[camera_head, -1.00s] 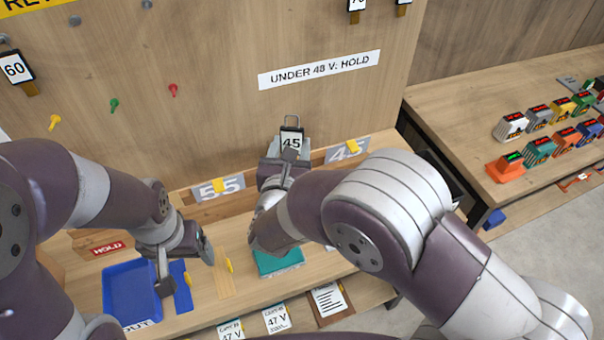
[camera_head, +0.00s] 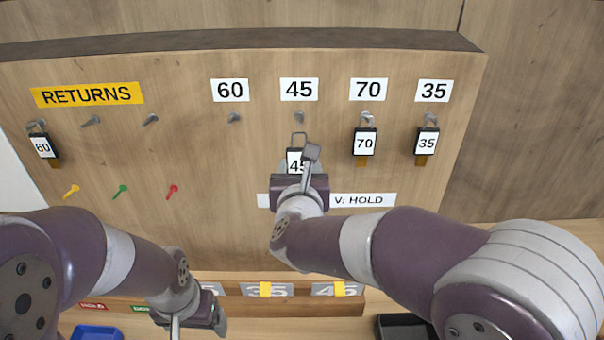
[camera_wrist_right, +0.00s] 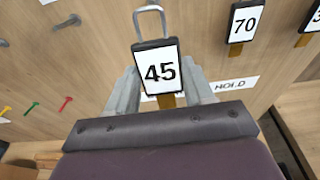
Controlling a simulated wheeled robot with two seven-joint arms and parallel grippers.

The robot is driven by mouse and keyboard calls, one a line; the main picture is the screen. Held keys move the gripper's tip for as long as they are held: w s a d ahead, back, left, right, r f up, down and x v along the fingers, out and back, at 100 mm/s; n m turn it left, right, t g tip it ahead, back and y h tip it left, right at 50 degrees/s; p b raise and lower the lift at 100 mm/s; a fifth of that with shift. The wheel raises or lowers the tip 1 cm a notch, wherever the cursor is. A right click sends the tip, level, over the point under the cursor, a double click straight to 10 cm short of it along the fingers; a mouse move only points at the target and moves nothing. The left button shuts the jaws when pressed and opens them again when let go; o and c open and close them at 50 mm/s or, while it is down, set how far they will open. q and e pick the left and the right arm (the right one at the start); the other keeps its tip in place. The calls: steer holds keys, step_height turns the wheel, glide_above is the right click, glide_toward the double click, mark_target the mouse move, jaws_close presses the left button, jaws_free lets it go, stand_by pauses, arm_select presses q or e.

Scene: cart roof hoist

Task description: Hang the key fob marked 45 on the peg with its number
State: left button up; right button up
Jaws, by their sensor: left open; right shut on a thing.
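The fob marked 45 (camera_head: 294,158) is black-framed with a white face and a wire loop at its top. My right gripper (camera_head: 298,172) is shut on it and holds it upright in front of the board, loop up. It also shows in the right wrist view (camera_wrist_right: 158,70) between the fingers. The peg under the label 45 (camera_head: 299,117) is just above the loop in the head view; the loop appears apart from it, though depth is hard to judge. The number label 45 (camera_head: 299,90) is above that peg. My left gripper (camera_head: 200,318) is open and empty at the lower left.
Fob 70 (camera_head: 364,142) and fob 35 (camera_head: 427,141) hang on pegs to the right. Fob 60 (camera_head: 43,145) hangs at the far left under the RETURNS sign (camera_head: 87,95). The peg under 60 (camera_head: 233,118) is bare. Yellow, green and red pins sit lower left.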

steer(key=shift+p+x, duration=0.5)
steer(key=shift+x, duration=0.95)
steer(key=shift+w+r+p, duration=0.1)
steer(key=shift+w+p, duration=0.95)
steer(key=shift+w, duration=1.05)
steer(key=shift+w+f+b, duration=0.35)
steer(key=shift+w+b, duration=0.3)
steer(key=shift+b, duration=0.8)
steer(key=o, duration=1.3)
steer(key=shift+c, duration=0.2)
